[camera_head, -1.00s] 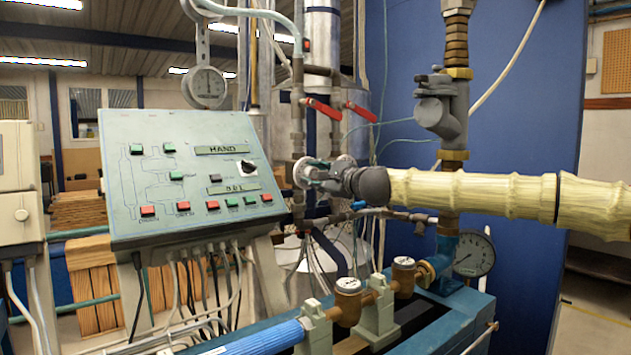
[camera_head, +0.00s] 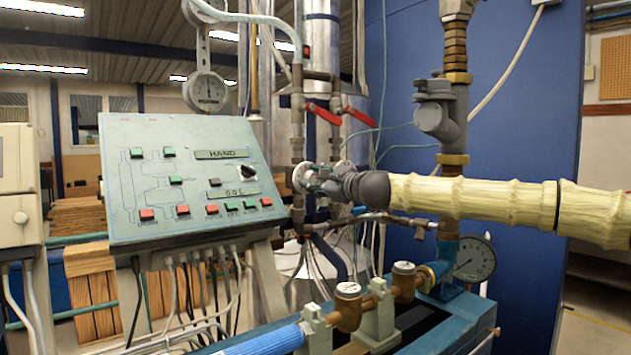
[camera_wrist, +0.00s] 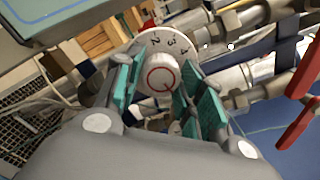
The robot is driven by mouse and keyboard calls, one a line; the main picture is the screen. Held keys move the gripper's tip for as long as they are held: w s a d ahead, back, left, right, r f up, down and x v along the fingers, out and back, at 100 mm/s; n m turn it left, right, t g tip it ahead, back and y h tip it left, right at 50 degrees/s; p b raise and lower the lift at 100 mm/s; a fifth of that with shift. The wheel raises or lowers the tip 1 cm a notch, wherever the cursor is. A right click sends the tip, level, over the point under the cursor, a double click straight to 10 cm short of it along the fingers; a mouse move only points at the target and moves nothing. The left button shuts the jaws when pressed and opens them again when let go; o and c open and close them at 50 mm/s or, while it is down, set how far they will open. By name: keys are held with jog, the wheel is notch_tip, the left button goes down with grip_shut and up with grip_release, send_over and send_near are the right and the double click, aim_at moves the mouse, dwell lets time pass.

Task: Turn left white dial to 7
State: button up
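A white dial (camera_wrist: 160,43) with the numerals 2, 3 and 4 readable along its top edge is in the wrist view. Its round white knob (camera_wrist: 158,70) carries a red ring. In the head view a pale disc (camera_head: 301,178) shows at the left end of my gripper (camera_head: 321,183). In the wrist view the teal finger pads of my gripper (camera_wrist: 165,68) stand apart on either side of the knob. Whether the pads touch it is unclear. The lower part of the dial and its other numerals are hidden by the fingers.
A sloped control panel (camera_head: 130,190) with buttons stands left of my gripper. Red-handled valves (camera_head: 323,113) on pipes are just above it; one red handle (camera_wrist: 300,115) is at the wrist view's right. A pressure gauge (camera_head: 474,259) and brass-coloured meters (camera_head: 348,300) are below.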

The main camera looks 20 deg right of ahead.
jog(key=shift+o, duration=1.3)
jog(key=v, duration=1.2)
jog(key=shift+d, duration=0.1)
